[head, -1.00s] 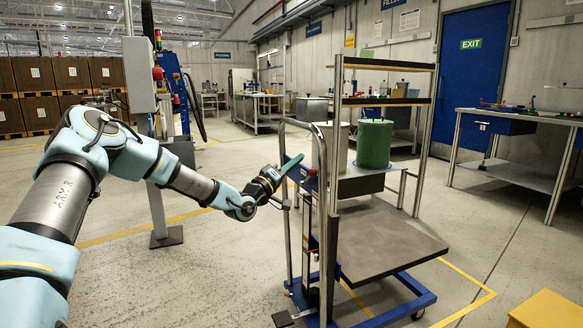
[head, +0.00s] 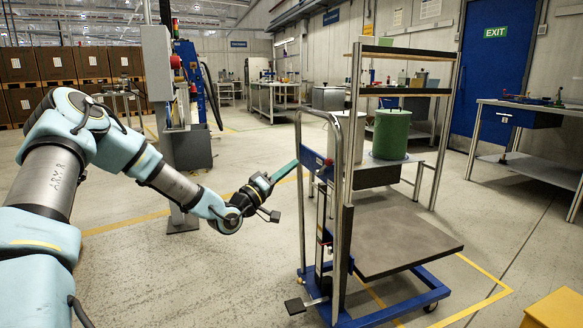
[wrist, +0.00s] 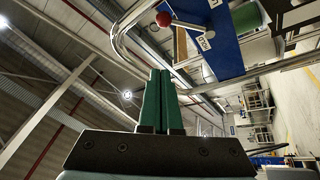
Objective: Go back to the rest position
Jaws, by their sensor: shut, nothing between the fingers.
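My gripper (head: 284,171) is in the middle of the head view, at the end of my outstretched arm. Its green fingers point up and right, close to the blue lift trolley (head: 380,322) on its left side. In the wrist view my gripper (wrist: 161,72) shows its two green fingers side by side, shut with nothing held. The trolley's bent metal handle (wrist: 119,44) and a red knob (wrist: 164,19) on a lever show beyond the fingertips. I cannot tell whether the fingers touch the trolley.
A green drum (head: 391,134) and a pale cylinder (head: 349,135) stand on the rack behind the trolley platform (head: 405,240). A post with a grey box (head: 157,75) stands behind my arm. A workbench (head: 530,165) is at right. Floor left of the trolley is clear.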

